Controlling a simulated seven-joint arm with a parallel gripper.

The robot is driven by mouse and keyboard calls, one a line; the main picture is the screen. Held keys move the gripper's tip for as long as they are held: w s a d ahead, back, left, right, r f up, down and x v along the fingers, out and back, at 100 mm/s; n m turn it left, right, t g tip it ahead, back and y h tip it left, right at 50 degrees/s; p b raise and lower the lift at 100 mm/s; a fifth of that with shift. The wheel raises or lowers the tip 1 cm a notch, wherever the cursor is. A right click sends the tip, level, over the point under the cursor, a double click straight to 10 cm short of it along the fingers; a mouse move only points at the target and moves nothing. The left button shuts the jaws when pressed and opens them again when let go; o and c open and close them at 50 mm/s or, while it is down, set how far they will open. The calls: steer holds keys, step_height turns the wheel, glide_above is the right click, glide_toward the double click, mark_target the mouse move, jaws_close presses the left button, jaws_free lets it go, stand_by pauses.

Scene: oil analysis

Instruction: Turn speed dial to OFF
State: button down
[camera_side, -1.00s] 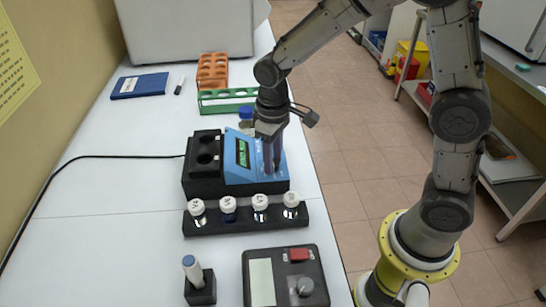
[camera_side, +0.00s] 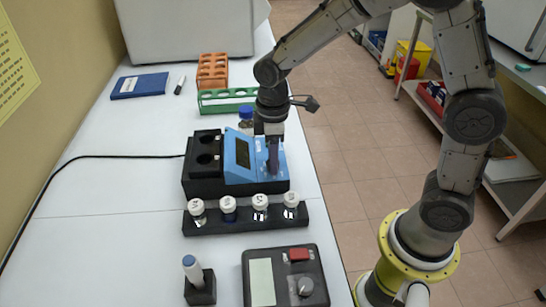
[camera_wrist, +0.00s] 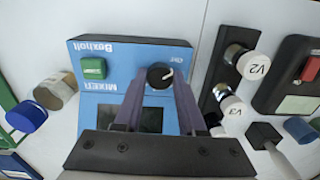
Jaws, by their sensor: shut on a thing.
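The mixer (camera_side: 234,175) is a black and blue box on the bench, with a blue sloped panel. In the side view my gripper (camera_side: 274,172) is down on the panel's right part and hides the dial.
A black rack with several white-capped vials (camera_side: 260,215) stands in front of the mixer. A second device with a red button (camera_side: 299,254) and a pen holder (camera_side: 200,288) are nearer. Green (camera_side: 226,104) and orange (camera_side: 212,72) racks stand behind. The bench's right edge is close.

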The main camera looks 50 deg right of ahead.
steer(key=shift+r+n, duration=0.1)
steer(key=shift+n, duration=0.9)
steer(key=c, duration=0.5)
jaws_free()
step_height(320, 180, up, 14)
